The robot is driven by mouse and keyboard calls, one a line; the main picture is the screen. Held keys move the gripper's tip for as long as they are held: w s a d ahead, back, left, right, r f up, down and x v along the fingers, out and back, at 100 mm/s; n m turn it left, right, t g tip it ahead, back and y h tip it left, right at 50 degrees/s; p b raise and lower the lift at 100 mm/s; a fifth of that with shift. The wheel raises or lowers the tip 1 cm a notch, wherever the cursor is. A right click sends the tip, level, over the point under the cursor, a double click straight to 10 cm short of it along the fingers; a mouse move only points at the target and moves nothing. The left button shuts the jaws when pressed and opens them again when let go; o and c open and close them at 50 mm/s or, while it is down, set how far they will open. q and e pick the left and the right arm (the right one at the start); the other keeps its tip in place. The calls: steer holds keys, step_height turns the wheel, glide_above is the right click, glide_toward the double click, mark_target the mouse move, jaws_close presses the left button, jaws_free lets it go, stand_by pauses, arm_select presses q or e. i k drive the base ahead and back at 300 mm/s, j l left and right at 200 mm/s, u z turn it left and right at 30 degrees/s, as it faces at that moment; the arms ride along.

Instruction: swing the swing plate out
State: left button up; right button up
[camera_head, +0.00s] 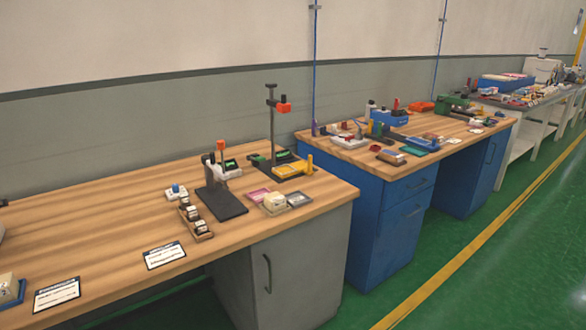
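No part that I can tell as the swing plate stands out in the head view. On the near wooden bench (110,225) is a dark stand (222,204) with a flat black base and an orange-topped upright. Behind it is a taller stand (272,125) with an orange block on its arm. The parts on both stands are too small to tell apart. Neither of my grippers is in view.
A wooden holder (196,222) with small dark-topped items, small trays (275,203) and a yellow device (290,170) sit around the stands. Paper cards (165,255) lie near the front edge. A blue bench (390,225) stands beyond. Green floor (480,260) is clear.

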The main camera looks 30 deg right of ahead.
mark_target(284, 170)
steer(key=l+u, duration=0.2)
steer(key=u, duration=0.15)
steer(key=i+l+u, duration=0.1)
steer(key=l+u, duration=0.5)
steer(key=l, duration=0.95)
steer(key=k+l+u, duration=0.15)
steer(key=l, duration=1)
steer(key=k+l+u, duration=0.1)
steer(key=l, duration=0.5)
